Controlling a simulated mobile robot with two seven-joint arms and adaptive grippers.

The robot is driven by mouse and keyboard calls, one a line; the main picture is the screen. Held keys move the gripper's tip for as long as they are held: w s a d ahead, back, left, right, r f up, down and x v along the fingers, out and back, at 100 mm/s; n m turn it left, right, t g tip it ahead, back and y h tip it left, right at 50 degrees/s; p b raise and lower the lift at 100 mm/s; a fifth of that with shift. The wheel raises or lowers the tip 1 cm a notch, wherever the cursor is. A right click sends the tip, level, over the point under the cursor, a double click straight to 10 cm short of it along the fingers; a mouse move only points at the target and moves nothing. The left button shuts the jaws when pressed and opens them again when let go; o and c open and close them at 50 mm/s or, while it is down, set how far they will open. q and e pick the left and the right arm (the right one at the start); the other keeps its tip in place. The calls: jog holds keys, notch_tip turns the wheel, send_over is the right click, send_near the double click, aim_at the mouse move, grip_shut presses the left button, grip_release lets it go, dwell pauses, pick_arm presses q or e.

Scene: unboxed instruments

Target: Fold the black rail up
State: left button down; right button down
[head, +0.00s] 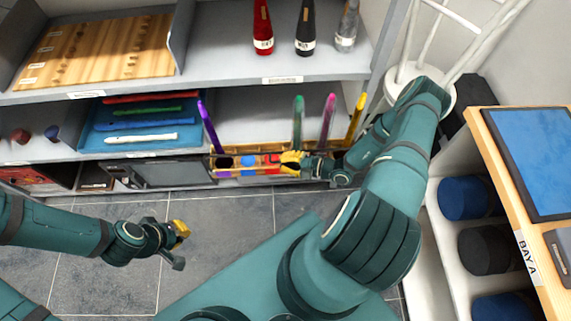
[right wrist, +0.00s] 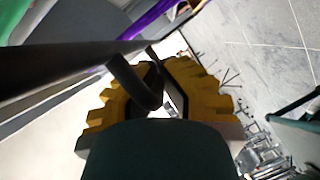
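The black rail (right wrist: 60,67) shows in the right wrist view as a dark bar running from the left edge toward the top middle. In the head view I cannot make it out clearly at the lower shelf front. My right gripper (head: 291,158) is at the right part of a wooden holder (head: 240,151) there. In the right wrist view, its yellow fingers (right wrist: 160,90) lie close under the rail, with a dark curved piece between them. I cannot tell whether they grip it. My left gripper (head: 181,231) hangs over the floor, away from the shelves; its finger gap is too small to judge.
Purple (head: 208,126), green (head: 298,118), pink (head: 328,115) and yellow (head: 356,117) upright instruments stand around the holder. A blue tray (head: 95,139) is on the left. A white stool (head: 437,95) and a side cabinet (head: 506,185) stand right. The tiled floor (head: 222,225) is clear.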

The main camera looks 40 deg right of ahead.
jog(key=shift+w+d, duration=0.2)
jog(key=c, duration=1.1)
grip_release()
jog(key=shift+w+f, duration=0.1)
jog(key=shift+o, duration=0.2)
jog(key=shift+s, duration=0.2)
jog(key=v, duration=1.2)
jog(key=shift+w, duration=0.1)
